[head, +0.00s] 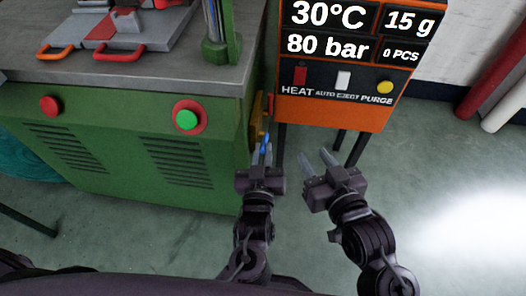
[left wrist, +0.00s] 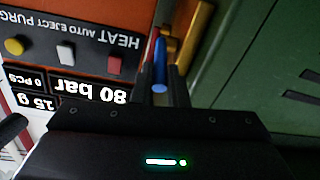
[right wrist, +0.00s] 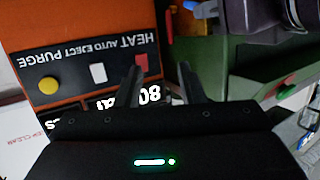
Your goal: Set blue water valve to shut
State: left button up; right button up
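The blue water valve (head: 266,138) is a small blue lever at the right side of the green machine, beside yellow brass-coloured parts. In the left wrist view the lever (left wrist: 160,66) stands between the two fingers, which are close against it. My left gripper (head: 262,155) appears shut on the lever; its exact contact is partly hidden. In the right wrist view a bit of blue (right wrist: 204,9) shows near the top, by my left gripper. My right gripper (head: 317,160) is open and empty, to the right of the valve and below the control panel.
The orange control panel (head: 335,112) stands just behind, reading 30°C, 80 bar, 15 g and 0 PCS, with red, white and yellow controls. The green machine (head: 105,180) fills the left. Grey floor (head: 440,150) is clear at the right.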

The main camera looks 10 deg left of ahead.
pick_arm(q)
grip_shut()
jog(key=shift+r, duration=0.1)
